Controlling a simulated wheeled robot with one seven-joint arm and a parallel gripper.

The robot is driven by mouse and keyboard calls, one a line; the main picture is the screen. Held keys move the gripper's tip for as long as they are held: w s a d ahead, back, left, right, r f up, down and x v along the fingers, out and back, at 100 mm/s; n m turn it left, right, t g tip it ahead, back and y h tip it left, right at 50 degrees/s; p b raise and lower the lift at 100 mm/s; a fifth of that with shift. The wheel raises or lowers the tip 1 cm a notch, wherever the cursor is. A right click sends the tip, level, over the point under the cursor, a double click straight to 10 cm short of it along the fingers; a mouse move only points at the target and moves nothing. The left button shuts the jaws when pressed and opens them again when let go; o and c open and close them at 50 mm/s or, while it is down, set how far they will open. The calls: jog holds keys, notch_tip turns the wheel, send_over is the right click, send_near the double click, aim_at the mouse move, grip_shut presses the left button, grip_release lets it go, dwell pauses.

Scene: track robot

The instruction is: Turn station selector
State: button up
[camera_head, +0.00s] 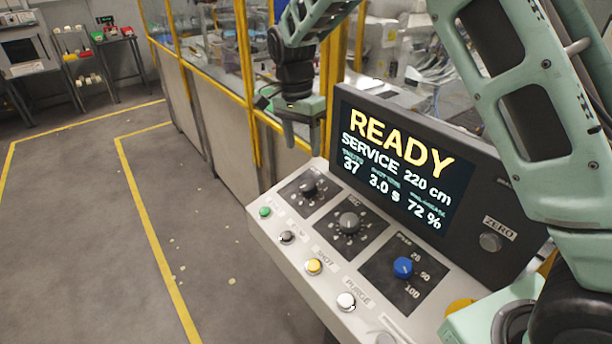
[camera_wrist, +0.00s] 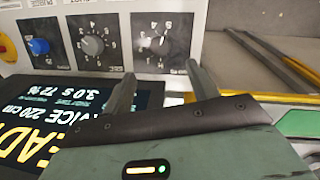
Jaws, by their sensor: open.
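The control panel (camera_head: 290,245) has three dials in a row. The left dial in the head view, a dark round knob (camera_head: 308,187) on a black plate with numbers, also shows at the right of the row in the wrist view (camera_wrist: 157,43). I cannot read a name on it, so I cannot tell for sure that it is the station selector. A grey knob (camera_head: 349,222) is in the middle and a blue knob (camera_head: 403,267) at the right. My gripper (camera_head: 303,140) is open and empty above the left dial, apart from it. Its fingers (camera_wrist: 161,85) point toward that dial.
A screen (camera_head: 395,165) reading READY stands behind the dials, close to my gripper. Green, dark, yellow (camera_head: 314,266) and white push buttons line the front edge. A ZERO knob (camera_head: 490,242) is at the right. A yellow-framed fence (camera_head: 240,110) runs behind; floor at left is open.

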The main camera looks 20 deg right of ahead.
aim_at(307, 185)
jog(key=f+p, duration=0.1)
jog(key=f, duration=0.2)
jog(key=f+p, duration=0.1)
jog(key=f, duration=0.3)
jog(key=s+f+p, duration=0.1)
jog(key=f, duration=0.2)
jog(key=shift+d+f, duration=0.35)
jog(key=shift+f, duration=0.05)
jog(key=c, duration=1)
